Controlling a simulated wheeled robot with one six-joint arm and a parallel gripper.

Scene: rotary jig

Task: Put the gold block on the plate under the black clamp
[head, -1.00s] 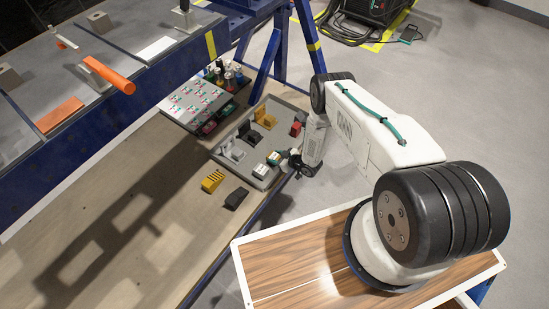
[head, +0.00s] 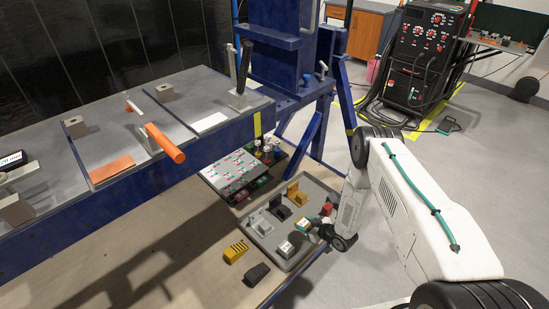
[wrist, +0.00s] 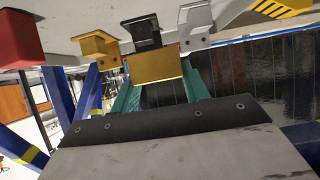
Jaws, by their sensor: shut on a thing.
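The gold block (wrist: 155,67) sits between the teal fingers of my gripper (wrist: 158,85) in the wrist view, and the gripper is shut on it. In the head view my gripper (head: 310,231) is low over the right side of the grey tray, and the block in it cannot be made out. The black clamp (head: 242,68) stands upright on the far right part of the raised blue bench. A white plate (head: 210,123) lies flat on the bench top in front of its base.
The grey tray (head: 329,192) holds several blocks and brackets, including a yellow bracket (head: 297,195). A yellow striped block (head: 236,251) and a black block (head: 257,273) lie outside it. A button panel (head: 232,171) is behind the tray.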

